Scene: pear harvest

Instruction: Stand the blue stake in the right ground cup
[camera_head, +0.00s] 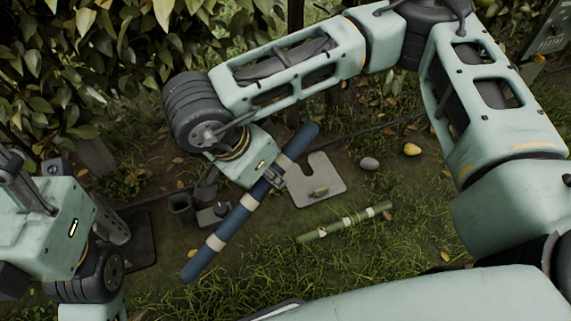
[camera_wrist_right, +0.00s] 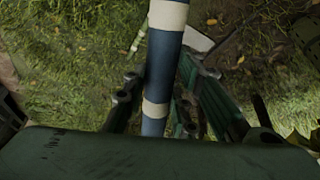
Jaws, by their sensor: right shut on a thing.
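The blue stake (camera_head: 232,222) with pale bands slants across the middle of the head view, its lower-left end over the grass. My right gripper (camera_head: 275,176) is shut around its upper part. In the right wrist view the stake (camera_wrist_right: 163,72) runs between the fingers of my right gripper (camera_wrist_right: 160,105). A dark open ground cup (camera_head: 181,206) stands left of the stake, apart from it. Another dark shape (camera_head: 206,187) is just beside it, partly hidden; I cannot tell if it is a second cup. My left gripper (camera_head: 18,180) is at the left edge, its jaws unclear.
A grey notched plate (camera_head: 325,194) lies right of the stake with a small brownish thing on it. A green banded stake (camera_head: 345,222) lies on the grass. A grey stone (camera_head: 370,163) and a yellow fruit (camera_head: 412,149) lie farther right.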

